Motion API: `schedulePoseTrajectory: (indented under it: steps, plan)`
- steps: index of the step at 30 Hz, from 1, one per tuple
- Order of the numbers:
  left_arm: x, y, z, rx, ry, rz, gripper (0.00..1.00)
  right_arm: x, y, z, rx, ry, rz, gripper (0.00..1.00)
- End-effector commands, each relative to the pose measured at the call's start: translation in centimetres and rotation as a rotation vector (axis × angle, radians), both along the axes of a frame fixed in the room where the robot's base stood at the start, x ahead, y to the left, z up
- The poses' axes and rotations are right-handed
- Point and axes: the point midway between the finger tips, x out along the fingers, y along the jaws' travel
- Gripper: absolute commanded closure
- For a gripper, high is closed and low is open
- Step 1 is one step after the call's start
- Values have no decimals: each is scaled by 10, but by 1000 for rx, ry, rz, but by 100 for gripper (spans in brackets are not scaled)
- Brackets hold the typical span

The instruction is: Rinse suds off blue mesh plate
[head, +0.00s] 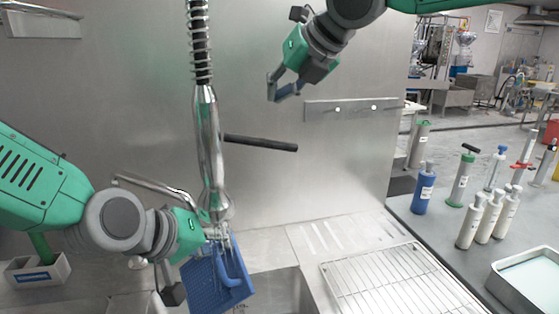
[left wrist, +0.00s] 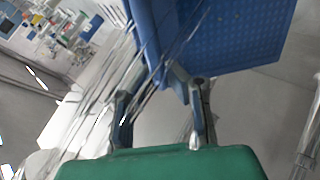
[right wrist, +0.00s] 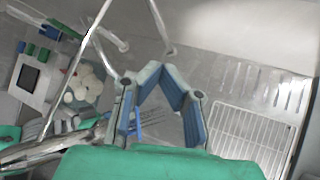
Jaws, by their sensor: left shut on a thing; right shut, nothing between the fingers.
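The blue mesh plate (head: 207,284), with a raised blue handle, hangs tilted over the sink below the metal sprayer (head: 214,203). My left gripper (head: 208,246) is shut on it, and the plate also fills the top of the left wrist view (left wrist: 245,40). Thin pale water streaks run from the sprayer head over the plate, and they cross the left wrist view. I cannot make out suds on the mesh. My right gripper (head: 279,92) is raised by the back wall, to the right of the sprayer, shut and empty. Its fingers meet in the right wrist view (right wrist: 163,72).
A black-gripped lever (head: 262,143) sticks out to the right of the sprayer. A wire rack (head: 385,282) lies on the drainboard at right. Several bottles and pump cylinders (head: 463,180) stand on the side counter beside a metal tray (head: 505,285). A grey bin (head: 37,270) is at far left.

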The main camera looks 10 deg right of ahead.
Motion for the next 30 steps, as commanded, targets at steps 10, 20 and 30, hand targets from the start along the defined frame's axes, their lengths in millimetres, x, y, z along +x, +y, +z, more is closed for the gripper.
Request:
schedulePoseTrajectory:
  steps: [10, 20, 30]
  plan:
    - [0, 0, 1, -1, -1, 0, 100, 37, -1, -74, 179, -303, 203, 100]
    - [0, 0, 1, -1, -2, 0, 100, -16, 2, -130, 460, -492, 473, 100]
    - [0, 0, 1, -1, -1, 0, 100, -123, -23, -155, 877, -575, 690, 100]
